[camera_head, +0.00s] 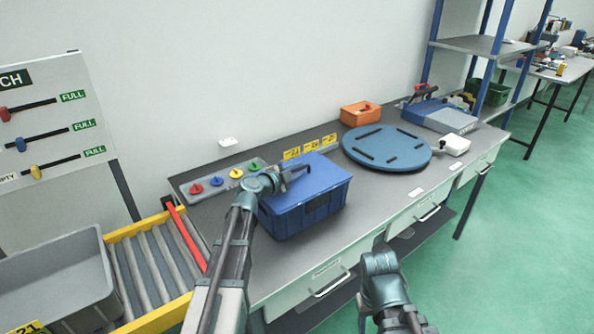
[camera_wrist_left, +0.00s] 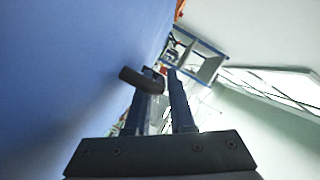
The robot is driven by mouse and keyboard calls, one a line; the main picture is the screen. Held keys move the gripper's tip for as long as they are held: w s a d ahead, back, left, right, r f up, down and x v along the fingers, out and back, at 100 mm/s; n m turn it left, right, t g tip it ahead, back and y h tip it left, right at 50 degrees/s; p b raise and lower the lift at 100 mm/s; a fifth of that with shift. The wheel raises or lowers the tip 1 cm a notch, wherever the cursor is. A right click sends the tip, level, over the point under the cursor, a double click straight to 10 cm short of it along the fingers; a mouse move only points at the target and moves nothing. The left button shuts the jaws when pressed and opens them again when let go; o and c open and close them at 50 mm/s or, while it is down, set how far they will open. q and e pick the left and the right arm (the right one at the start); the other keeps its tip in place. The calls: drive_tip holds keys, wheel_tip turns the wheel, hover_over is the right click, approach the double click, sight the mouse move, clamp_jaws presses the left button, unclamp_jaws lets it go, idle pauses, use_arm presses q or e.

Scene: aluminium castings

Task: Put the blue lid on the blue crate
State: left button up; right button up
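The blue crate (camera_head: 312,211) stands on the grey workbench, left of its middle. The blue lid (camera_head: 322,179) lies over the top of the crate; its left part is hidden by my left wrist, so I cannot tell if it sits fully flush. My left gripper (camera_head: 297,171) is at the lid's top. In the left wrist view, the lid's blue face fills the left side, and its dark handle (camera_wrist_left: 141,79) reaches between the close-set fingers of my left gripper (camera_wrist_left: 162,82). My right arm is low at the bench front; its fingers do not show.
A round blue board (camera_head: 388,146) lies right of the crate, with an orange bin (camera_head: 360,113) behind it. A panel with coloured knobs (camera_head: 222,184) lies behind left. A roller conveyor (camera_head: 150,265) and grey tub (camera_head: 50,277) are at left. The bench front right is mostly clear.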

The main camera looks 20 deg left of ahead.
use_arm(q)
drive_tip(key=o, duration=0.3)
drive_tip(key=shift+o, duration=0.2)
drive_tip(key=shift+s, duration=0.15)
drive_tip(key=p+v, duration=0.3)
drive_tip(key=v, duration=1)
drive_tip(key=shift+s+a+r, duration=0.15)
drive_tip(key=shift+s, duration=0.15)
